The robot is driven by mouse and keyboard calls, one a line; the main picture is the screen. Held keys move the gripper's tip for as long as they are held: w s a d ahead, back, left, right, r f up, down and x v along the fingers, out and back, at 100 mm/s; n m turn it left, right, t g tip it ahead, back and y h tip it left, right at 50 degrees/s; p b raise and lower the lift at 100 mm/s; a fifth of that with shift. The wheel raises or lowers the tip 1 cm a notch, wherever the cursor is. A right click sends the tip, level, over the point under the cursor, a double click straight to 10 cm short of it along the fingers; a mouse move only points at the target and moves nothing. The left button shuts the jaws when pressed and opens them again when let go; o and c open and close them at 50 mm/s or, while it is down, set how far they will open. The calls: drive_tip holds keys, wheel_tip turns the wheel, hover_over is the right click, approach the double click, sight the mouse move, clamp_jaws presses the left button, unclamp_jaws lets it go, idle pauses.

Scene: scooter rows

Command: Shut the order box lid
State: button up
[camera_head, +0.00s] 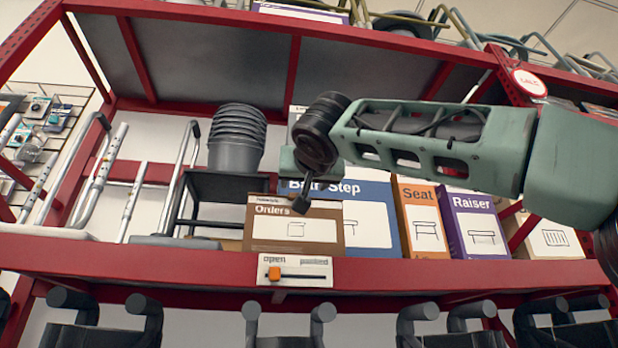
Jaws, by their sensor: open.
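The order box (270,235), brown with a white "Orders" label, stands on the red shelf near the middle. I see its front from below. Its lid cannot be made out clearly, and the top is partly hidden. My gripper (301,202) reaches in from the right and points down. Its dark fingers overlap the upper front of the box in this view. Whether they touch it cannot be told. The gripper is open, with nothing visible between the fingers.
Below the box, a slider plate (295,272) on the shelf edge has an orange knob under "open". Right of the box stand the blue "Bath Step" box (375,215), orange "Seat" box (422,235) and purple "Raiser" box (480,235). Grey stacked buckets (236,145) stand behind left.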

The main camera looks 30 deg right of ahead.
drive_tip(key=v, duration=0.6)
drive_tip(key=shift+p, duration=0.3)
